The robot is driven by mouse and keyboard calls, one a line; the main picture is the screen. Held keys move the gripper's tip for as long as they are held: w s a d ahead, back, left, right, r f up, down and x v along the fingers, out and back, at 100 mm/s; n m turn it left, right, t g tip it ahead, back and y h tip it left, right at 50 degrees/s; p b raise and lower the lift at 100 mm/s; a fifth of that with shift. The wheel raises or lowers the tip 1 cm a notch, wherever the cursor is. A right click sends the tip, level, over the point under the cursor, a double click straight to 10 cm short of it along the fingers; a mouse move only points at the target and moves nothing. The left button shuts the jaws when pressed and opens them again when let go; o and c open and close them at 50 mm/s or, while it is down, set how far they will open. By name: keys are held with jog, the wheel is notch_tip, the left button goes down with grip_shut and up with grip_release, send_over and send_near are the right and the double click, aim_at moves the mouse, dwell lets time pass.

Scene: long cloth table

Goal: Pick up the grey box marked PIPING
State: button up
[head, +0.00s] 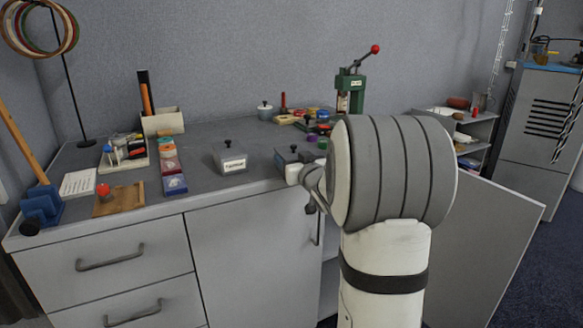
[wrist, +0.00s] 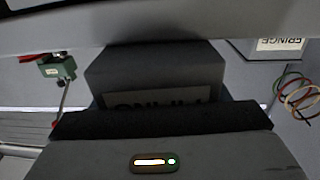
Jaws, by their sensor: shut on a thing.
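The grey box marked PIPING (head: 286,157) has a dark knob on its lid and stands at the front edge of the counter in the head view, partly hidden by my arm. In the wrist view the box (wrist: 155,70) lies between my fingers, its label shaded and partly covered, with only the end of the word showing. My gripper (head: 296,174) is shut on this box; it also shows in the wrist view (wrist: 158,82). I cannot tell whether the box is clear of the counter.
A similar grey box marked FRINGE (wrist: 280,44) stands to the left in the head view (head: 230,160). A green press with a red-knobbed lever (head: 350,90) stands behind. Coloured pieces (head: 318,126) lie behind the held box. An open cabinet door (head: 490,235) is at the right.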

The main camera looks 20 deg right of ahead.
jog(key=c, duration=0.6)
